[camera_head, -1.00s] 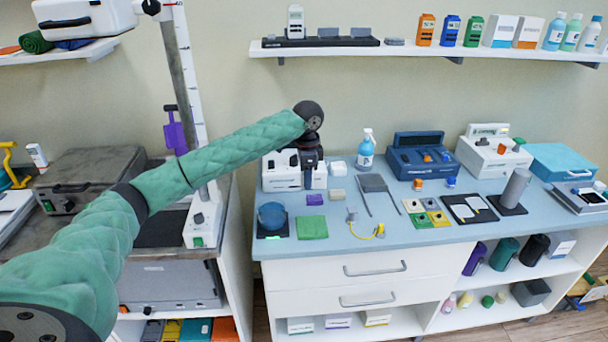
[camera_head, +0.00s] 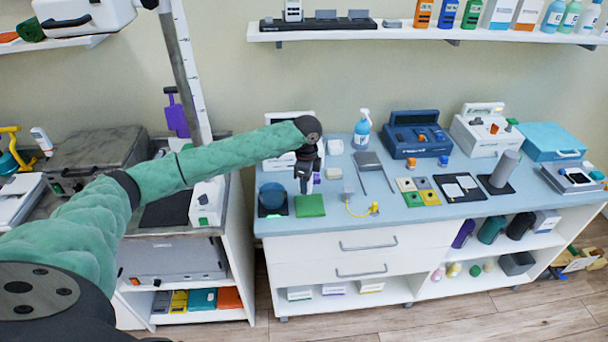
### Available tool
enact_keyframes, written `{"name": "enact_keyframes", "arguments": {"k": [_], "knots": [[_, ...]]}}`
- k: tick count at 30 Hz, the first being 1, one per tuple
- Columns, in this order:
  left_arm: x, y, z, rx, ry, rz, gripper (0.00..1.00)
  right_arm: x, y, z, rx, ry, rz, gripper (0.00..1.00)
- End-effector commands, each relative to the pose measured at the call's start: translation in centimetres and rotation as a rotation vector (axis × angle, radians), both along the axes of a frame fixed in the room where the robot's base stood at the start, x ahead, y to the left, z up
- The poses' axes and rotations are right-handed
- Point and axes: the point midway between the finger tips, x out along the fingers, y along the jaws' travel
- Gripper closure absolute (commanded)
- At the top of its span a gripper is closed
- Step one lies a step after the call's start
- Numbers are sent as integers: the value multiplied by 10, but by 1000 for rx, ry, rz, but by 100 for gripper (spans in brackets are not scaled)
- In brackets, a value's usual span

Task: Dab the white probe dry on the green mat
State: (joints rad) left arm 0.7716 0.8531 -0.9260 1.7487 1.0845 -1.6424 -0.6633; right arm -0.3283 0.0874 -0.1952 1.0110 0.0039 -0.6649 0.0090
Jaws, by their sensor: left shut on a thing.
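The green mat (camera_head: 310,205) lies flat near the front left of the blue counter, just right of a dark pad with a blue bowl. My left gripper (camera_head: 304,184) points down just behind the mat's rear edge, in front of the white machine. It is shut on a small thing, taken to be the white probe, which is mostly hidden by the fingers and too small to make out. I cannot tell whether it touches anything. My right gripper is out of view.
The blue bowl (camera_head: 272,195) stands close left of the mat. A yellow cabled device (camera_head: 362,208) lies to the right. A spray bottle (camera_head: 362,128) and a white machine (camera_head: 286,127) stand behind. Coloured squares (camera_head: 419,190) lie further right. The counter's front strip is clear.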

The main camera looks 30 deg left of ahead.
Motion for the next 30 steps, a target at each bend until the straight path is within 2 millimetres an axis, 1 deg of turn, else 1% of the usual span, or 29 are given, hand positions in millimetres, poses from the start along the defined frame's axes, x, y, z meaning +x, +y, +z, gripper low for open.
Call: {"name": "enact_keyframes", "arguments": {"k": [1, 3, 5, 7, 12, 16, 20, 23, 30], "knots": [[2, -1, -2, 0, 0, -40, 92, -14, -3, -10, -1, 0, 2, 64], [5, -2, -3, 0, 0, -108, 92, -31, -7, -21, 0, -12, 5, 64], [8, -4, -4, 0, -1, -166, 92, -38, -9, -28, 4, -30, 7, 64], [11, -5, -3, -1, -1, -227, 92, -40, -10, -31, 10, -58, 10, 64], [15, -7, -4, 0, -1, -350, 92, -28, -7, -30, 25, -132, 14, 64], [15, -7, -4, 0, -1, -410, 92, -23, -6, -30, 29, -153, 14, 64], [15, -7, -6, 0, 0, -434, 92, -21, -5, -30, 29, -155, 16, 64], [15, -7, -9, 0, -1, -436, 92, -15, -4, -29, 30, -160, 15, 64], [15, -7, -19, 0, -1, -434, 92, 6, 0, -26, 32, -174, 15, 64]]}}
